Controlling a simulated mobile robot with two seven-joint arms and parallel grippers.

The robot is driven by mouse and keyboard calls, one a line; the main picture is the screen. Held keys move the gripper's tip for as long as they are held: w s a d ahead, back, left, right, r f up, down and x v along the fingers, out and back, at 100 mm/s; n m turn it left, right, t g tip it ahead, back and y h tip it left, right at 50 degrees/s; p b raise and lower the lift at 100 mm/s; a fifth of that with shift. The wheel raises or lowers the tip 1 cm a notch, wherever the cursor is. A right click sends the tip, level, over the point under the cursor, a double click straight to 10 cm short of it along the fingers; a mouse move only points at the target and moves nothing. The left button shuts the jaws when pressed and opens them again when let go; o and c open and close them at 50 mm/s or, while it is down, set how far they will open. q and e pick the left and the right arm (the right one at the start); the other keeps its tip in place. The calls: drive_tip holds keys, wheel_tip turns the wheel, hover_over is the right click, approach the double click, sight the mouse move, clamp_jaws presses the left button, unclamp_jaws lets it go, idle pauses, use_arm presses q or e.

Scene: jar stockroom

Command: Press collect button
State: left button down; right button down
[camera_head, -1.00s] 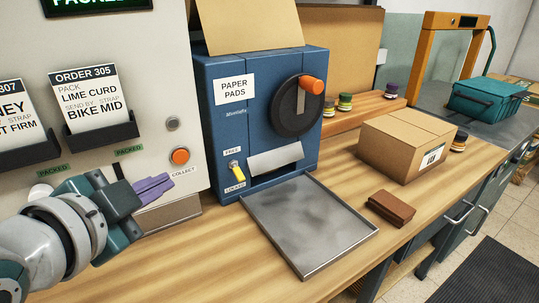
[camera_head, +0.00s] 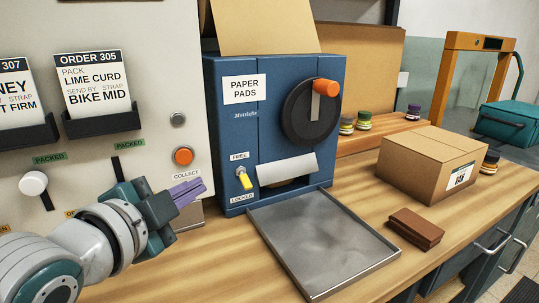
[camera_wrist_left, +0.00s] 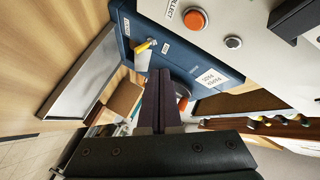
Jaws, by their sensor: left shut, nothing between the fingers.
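The orange collect button (camera_head: 183,156) sits on the pale panel, above a label reading COLLECT (camera_head: 186,177). It also shows at the top of the left wrist view (camera_wrist_left: 195,19). My left gripper (camera_head: 188,192) has purple fingers, shut and empty. In the head view its tips appear just below the button and over the lower part of the panel, apart from the button. In the left wrist view the shut fingers (camera_wrist_left: 160,100) point toward the blue machine, with the button off to the upper right. My right gripper is not in view.
A blue paper pads machine (camera_head: 270,130) with a crank and a lever stands right of the panel. A metal tray (camera_head: 325,245) lies before it.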

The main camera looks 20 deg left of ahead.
sight(192, 160)
use_arm(q)
drive_tip(key=w+a+b, duration=0.3)
drive_tip(key=w+a, duration=0.1)
drive_tip(key=a, duration=0.1)
drive_tip(key=shift+w+a, duration=0.35)
drive_tip(key=shift+w, duration=0.05)
drive_tip(key=shift+w, duration=0.1)
idle(1.8)
drive_tip(key=shift+w+a, duration=0.2)
drive_tip(key=shift+a, duration=0.1)
drive_tip(key=shift+w+a, duration=0.25)
drive_tip(key=shift+a, duration=0.05)
idle(0.8)
drive_tip(key=shift+s+d+p, duration=0.55)
drive_tip(key=shift+d+p, duration=0.05)
drive_tip(key=shift+p, duration=0.1)
